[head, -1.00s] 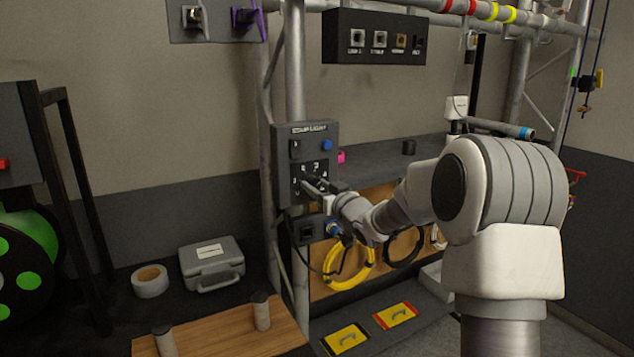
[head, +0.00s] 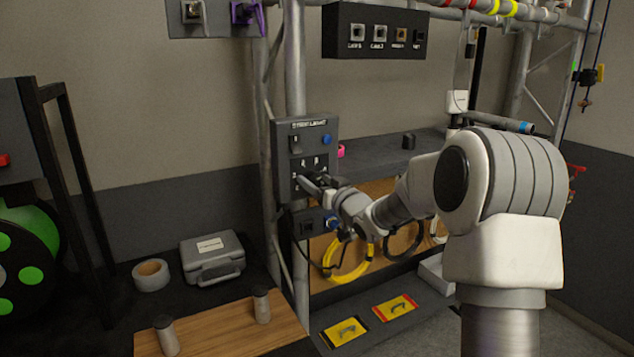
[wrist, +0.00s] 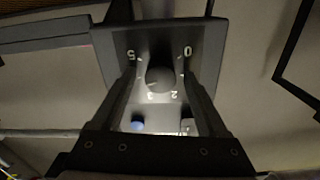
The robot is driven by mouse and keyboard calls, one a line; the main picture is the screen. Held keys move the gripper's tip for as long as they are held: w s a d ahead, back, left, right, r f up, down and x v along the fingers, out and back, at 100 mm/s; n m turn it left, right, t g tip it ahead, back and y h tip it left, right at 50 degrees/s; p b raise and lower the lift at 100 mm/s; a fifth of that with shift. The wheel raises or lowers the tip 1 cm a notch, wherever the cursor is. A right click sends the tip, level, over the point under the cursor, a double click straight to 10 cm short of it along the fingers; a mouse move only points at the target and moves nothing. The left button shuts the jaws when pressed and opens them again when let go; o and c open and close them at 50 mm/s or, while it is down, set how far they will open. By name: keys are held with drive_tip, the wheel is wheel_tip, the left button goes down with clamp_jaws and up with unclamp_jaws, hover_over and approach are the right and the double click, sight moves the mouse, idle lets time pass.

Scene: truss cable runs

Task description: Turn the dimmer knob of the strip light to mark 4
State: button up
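The strip light's dark control panel (head: 283,150) is fixed to the truss upright, with a switch and a blue button near its top. In the wrist view the panel (wrist: 207,35) appears upside down. Its round dark dimmer knob (wrist: 160,80) sits between my fingers. Marks 5, 0, 2 and 3 show around it; mark 4 is not readable, near the left finger. A small pale line on the knob seems to point near 3. My gripper (wrist: 160,75) is open, one finger each side, with gaps to the knob. In the head view my gripper (head: 308,184) is at the panel's lower part and hides the knob.
A lower box (head: 308,226) with a cable hangs under the panel, near a yellow cable coil (head: 345,275). A labelled black box (head: 375,35) is above right. A grey case (head: 211,258) and a tape roll (head: 151,275) lie at lower left.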

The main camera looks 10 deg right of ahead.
drive_tip(key=v, duration=1.7)
drive_tip(key=shift+s, duration=0.2)
drive_tip(key=shift+r, duration=0.15)
